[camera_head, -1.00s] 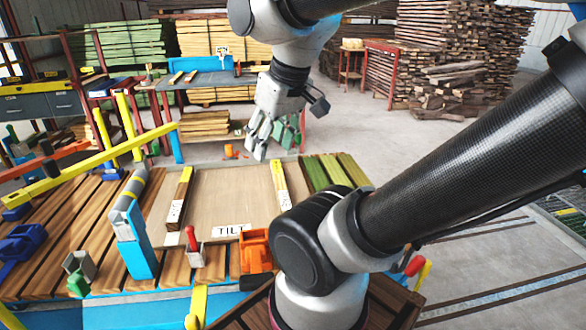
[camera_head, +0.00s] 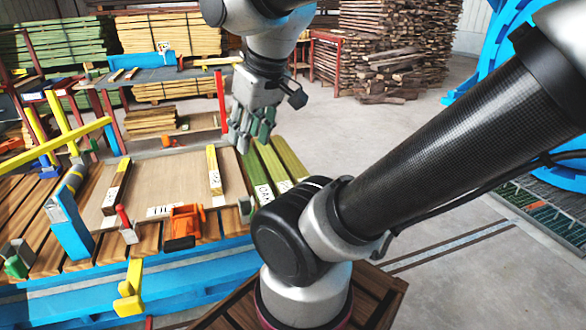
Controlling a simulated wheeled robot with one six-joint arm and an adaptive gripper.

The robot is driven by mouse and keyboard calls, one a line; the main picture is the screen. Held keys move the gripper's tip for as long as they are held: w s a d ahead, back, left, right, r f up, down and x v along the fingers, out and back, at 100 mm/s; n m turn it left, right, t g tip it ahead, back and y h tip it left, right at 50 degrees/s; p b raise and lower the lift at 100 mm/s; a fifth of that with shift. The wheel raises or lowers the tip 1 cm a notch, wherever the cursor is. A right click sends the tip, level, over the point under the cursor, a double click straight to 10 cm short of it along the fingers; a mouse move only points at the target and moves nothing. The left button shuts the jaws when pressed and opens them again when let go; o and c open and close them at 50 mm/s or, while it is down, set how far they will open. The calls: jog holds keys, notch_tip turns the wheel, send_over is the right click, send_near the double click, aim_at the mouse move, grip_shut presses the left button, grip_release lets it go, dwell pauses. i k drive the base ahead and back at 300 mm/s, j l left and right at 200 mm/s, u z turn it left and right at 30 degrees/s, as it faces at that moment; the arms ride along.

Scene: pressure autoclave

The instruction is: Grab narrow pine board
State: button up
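Two narrow, light boards with yellow sides and small labels lie on a wide plywood sheet (camera_head: 160,180) on the workbench. One is the left narrow board (camera_head: 117,186), the other the right narrow board (camera_head: 214,172). Their labels are too small to read, so I cannot tell which is the pine board. Green-tinted boards (camera_head: 268,170) with labels lie at the sheet's right. My gripper (camera_head: 250,142) hangs fingers down above the bench's far right part, near the green boards and beyond the right narrow board. Its fingers look apart, with nothing seen between them.
An orange clamp (camera_head: 184,226), a red-handled tool (camera_head: 126,225) and a blue-grey upright (camera_head: 68,222) stand along the bench's near edge. A yellow bar (camera_head: 55,148) crosses at left. A blue ring-shaped structure (camera_head: 505,55) stands back right. The floor (camera_head: 400,130) behind the bench is open.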

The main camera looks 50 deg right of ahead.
aim_at(281, 181)
jog(key=j+z, duration=0.1)
jog(key=z, duration=0.4)
jog(key=i+j+z, duration=0.1)
jog(key=z, duration=0.35)
jog(key=j+z, duration=0.25)
jog(key=z, duration=0.25)
jog(key=j, duration=0.45)
jog(key=i+l+u, duration=0.2)
jog(key=l+u, duration=0.25)
jog(key=l, duration=0.15)
jog(key=i+l+u, duration=0.2)
jog(key=l, duration=0.15)
jog(key=l+u, duration=0.2)
jog(key=l, duration=0.15)
